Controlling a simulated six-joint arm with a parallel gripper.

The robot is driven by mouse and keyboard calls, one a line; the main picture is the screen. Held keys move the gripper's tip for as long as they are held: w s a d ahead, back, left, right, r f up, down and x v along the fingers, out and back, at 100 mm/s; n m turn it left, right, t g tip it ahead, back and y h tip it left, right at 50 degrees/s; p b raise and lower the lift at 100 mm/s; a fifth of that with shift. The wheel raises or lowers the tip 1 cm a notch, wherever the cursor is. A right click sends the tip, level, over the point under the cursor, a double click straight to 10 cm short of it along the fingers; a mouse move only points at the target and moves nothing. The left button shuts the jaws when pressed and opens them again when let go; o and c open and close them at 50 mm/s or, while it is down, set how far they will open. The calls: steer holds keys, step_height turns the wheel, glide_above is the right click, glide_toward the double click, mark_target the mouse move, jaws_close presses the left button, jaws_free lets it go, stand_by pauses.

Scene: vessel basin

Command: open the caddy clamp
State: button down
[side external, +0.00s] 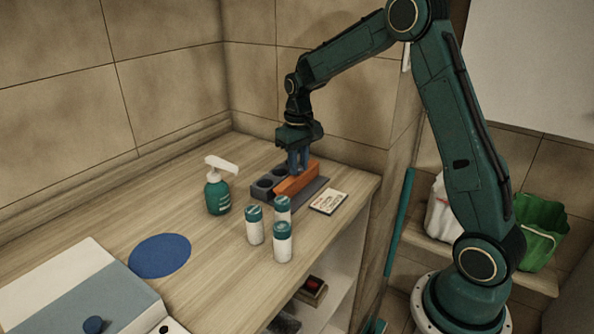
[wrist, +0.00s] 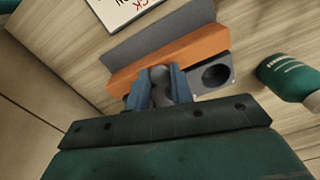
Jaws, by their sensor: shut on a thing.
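The caddy (side external: 258,190) is a dark grey block with round wells near the back right corner of the counter; it also shows in the wrist view (wrist: 226,86). An orange clamp bar (side external: 291,186) lies along it, seen broad across the wrist view (wrist: 205,45). My gripper (side external: 299,172) points down at the bar from above. In the wrist view its blue-grey fingers (wrist: 158,74) are shut on a rounded grey piece at the near edge of the bar, apparently the clamp's handle. The fingers and palm hide part of the caddy.
Several loose items stand nearby: three teal-capped white vials (side external: 283,243), a teal pump bottle (side external: 218,193), a labelled card (side external: 329,202). A blue disc (side external: 160,256) and a white-and-blue box (side external: 75,290) lie at left. The tiled wall is close behind the caddy.

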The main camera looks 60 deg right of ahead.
steer(key=shift+s+r, duration=0.1)
steer(key=shift+s, duration=1.15)
steer(key=c, duration=1.2)
jaws_free()
step_height(320, 180, up, 14)
